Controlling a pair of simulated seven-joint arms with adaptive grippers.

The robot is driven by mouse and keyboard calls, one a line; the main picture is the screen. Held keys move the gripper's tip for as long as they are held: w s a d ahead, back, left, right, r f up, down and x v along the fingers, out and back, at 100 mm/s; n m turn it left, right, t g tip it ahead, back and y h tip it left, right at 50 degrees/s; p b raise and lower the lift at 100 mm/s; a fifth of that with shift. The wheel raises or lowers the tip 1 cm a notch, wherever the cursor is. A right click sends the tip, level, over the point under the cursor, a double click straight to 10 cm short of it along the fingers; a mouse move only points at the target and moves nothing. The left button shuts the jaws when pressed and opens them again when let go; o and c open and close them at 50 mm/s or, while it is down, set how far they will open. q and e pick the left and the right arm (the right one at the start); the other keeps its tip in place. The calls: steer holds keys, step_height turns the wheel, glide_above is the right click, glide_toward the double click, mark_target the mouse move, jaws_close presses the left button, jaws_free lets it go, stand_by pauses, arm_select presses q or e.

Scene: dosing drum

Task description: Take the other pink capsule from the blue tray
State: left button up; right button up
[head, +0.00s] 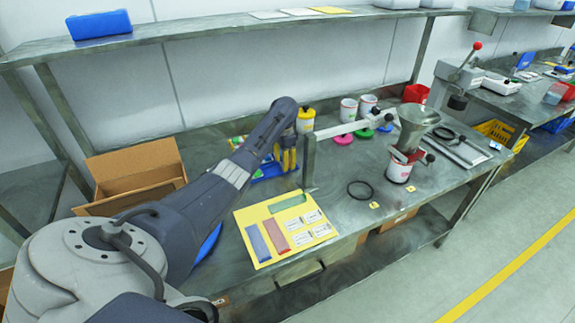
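A blue tray (267,175) stands on the metal bench near the picture's middle, partly hidden behind my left arm. Small coloured items show in and around it, but I cannot make out a pink capsule. My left arm comes in from the lower left and reaches over the tray. My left gripper (288,158) points down at the tray; its fingertips are too small and covered to tell whether they are open or hold anything. My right gripper is not in view.
A yellow board (263,213) with coloured strips and white cards lies in front. A post (309,162) with a horizontal arm stands right of the tray. Further right are a metal funnel (416,122) over a white drum and a black ring (360,189). An open cardboard box (130,165) stands left.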

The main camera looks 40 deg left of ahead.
arm_select(q)
steer(key=shift+s+f, duration=0.15)
steer(key=shift+f, duration=0.35)
steer(key=shift+s+f, duration=0.1)
steer(key=shift+f, duration=0.05)
steer(key=c, duration=0.5)
steer(key=shift+d, duration=0.1)
